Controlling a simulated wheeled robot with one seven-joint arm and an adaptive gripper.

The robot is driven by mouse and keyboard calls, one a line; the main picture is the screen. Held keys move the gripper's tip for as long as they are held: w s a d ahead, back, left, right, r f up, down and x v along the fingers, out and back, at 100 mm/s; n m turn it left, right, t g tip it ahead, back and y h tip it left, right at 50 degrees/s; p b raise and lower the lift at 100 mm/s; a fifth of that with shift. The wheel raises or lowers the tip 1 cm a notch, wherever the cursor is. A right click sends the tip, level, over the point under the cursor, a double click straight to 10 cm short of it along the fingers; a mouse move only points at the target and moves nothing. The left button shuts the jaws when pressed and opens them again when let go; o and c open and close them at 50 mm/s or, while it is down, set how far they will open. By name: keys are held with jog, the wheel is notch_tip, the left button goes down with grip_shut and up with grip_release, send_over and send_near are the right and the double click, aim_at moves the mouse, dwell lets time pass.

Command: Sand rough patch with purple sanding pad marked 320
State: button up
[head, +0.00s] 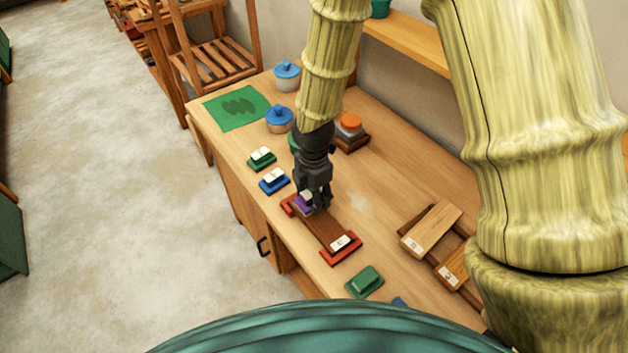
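The purple sanding pad (303,204) is at the far end of a dark brown board (325,229), beside a red end piece. A small pale label shows on top of the pad, but its marking is too small to read. My gripper (317,209) points down over that end of the board, with its dark fingers at the pad and hiding part of it. I cannot tell whether the fingers are closed on the pad. No rough patch is clear on the board; a pale smudge (358,203) shows on the workbench to its right.
A red end piece (341,250) with a white label is at the board's near end. Green (262,161) and blue (273,184) labelled blocks lie farther back. A green block (364,282) is nearer. Wooden blocks (431,230) lie right. Blue-lidded pots (279,120) stand behind.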

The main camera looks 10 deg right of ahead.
jog(key=shift+r+p, duration=1.35)
jog(key=shift+r, duration=0.55)
